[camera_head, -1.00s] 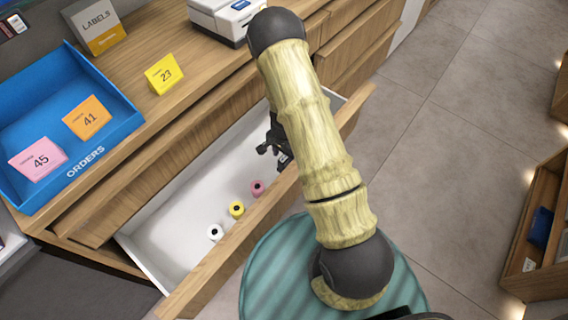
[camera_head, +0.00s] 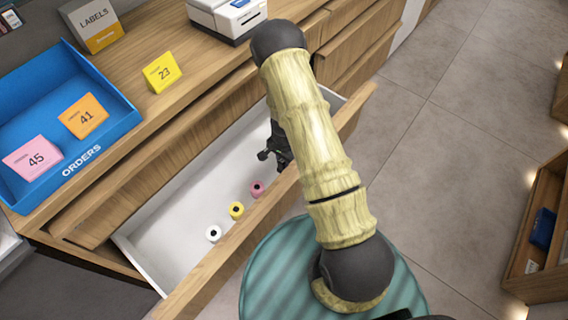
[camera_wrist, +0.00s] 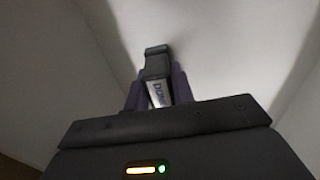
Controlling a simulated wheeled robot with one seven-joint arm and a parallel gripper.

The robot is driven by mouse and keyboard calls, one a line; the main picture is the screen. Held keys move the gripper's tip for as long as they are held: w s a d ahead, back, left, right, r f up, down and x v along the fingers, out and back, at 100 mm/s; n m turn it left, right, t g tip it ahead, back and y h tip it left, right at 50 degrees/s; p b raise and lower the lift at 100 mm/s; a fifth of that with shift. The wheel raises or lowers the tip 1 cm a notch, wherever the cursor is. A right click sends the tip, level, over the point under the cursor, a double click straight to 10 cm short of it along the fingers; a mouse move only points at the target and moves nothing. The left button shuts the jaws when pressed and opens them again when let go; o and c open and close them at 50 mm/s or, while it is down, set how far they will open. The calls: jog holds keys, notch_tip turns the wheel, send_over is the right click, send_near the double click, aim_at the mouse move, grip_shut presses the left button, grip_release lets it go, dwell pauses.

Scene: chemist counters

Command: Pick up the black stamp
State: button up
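The black stamp (camera_wrist: 156,65) shows in the wrist view, with a pale label reading "DONE" on its side. It sits between the two dark fingers of my gripper (camera_wrist: 158,92), which press close on both sides of it. In the head view my gripper (camera_head: 274,150) is down inside the open drawer, near its right end. My arm hides part of the gripper there, and the stamp is hard to tell apart from the dark fingers.
The open white drawer (camera_head: 165,225) holds a white roll (camera_head: 214,233), a yellow roll (camera_head: 236,210) and a pink roll (camera_head: 257,188). Above it, the counter bears a blue orders tray (camera_head: 110,125), a yellow card 23 (camera_head: 162,72), a labels box (camera_head: 95,25) and a white printer (camera_head: 228,17).

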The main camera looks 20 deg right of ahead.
jog(key=c, duration=0.4)
jog(key=shift+o, duration=0.2)
notch_tip(320, 180, up, 10)
jog(key=p, duration=0.3)
